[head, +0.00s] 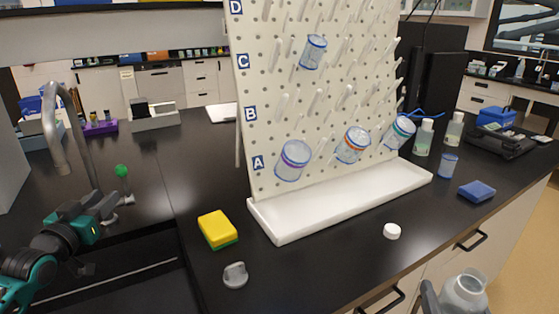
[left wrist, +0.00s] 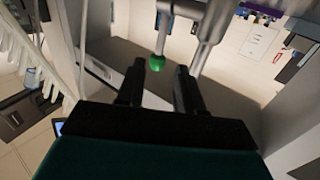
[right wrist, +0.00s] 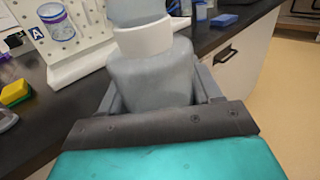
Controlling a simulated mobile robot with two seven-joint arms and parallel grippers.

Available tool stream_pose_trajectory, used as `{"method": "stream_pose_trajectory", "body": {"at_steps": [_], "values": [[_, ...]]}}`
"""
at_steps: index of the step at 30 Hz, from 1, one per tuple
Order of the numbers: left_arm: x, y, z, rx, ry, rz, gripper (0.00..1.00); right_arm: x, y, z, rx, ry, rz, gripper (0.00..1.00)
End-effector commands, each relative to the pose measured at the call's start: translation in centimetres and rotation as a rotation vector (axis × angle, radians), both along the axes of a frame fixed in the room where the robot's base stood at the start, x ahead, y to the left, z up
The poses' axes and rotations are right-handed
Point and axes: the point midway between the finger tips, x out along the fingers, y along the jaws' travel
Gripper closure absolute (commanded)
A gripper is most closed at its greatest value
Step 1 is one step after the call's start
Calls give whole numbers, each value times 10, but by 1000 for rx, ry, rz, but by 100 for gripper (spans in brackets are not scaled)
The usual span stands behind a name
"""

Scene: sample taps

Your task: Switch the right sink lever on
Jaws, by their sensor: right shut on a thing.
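The tap (head: 60,130) is a tall silver gooseneck at the left of the head view, beside the sink (head: 110,275). A small green knob (head: 121,170) on a thin stem stands just right of the tap; it looks like the lever's tip. My left gripper (head: 108,208) is close to the tap base. In the left wrist view, its two dark fingers (left wrist: 160,68) are apart, with the green knob (left wrist: 157,63) showing between or just beyond the tips; contact cannot be told. My right gripper (right wrist: 155,95) is shut on a grey translucent bottle (right wrist: 150,75).
A white pegboard (head: 275,120) with hanging beakers stands on a white tray (head: 290,226). A yellow-green sponge (head: 217,229), a grey stopper (head: 235,275), a white cap (head: 391,231) and a blue sponge (head: 477,190) lie on the black counter.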

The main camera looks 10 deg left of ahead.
Motion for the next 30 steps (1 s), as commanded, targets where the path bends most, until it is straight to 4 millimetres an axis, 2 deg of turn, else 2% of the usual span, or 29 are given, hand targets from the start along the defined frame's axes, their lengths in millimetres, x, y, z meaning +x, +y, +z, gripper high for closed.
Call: {"method": "stream_pose_trajectory", "body": {"at_steps": [9,16,22,30], "values": [[47,6,1,-1,-3,0,64,0,0,-5,0,-1,0,66],[75,8,0,-1,-3,0,64,0,0,-8,-1,-1,0,66],[87,10,1,0,-2,0,64,0,0,-10,0,-1,0,66],[89,10,0,1,0,0,64,0,0,-10,0,-1,0,66]]}}
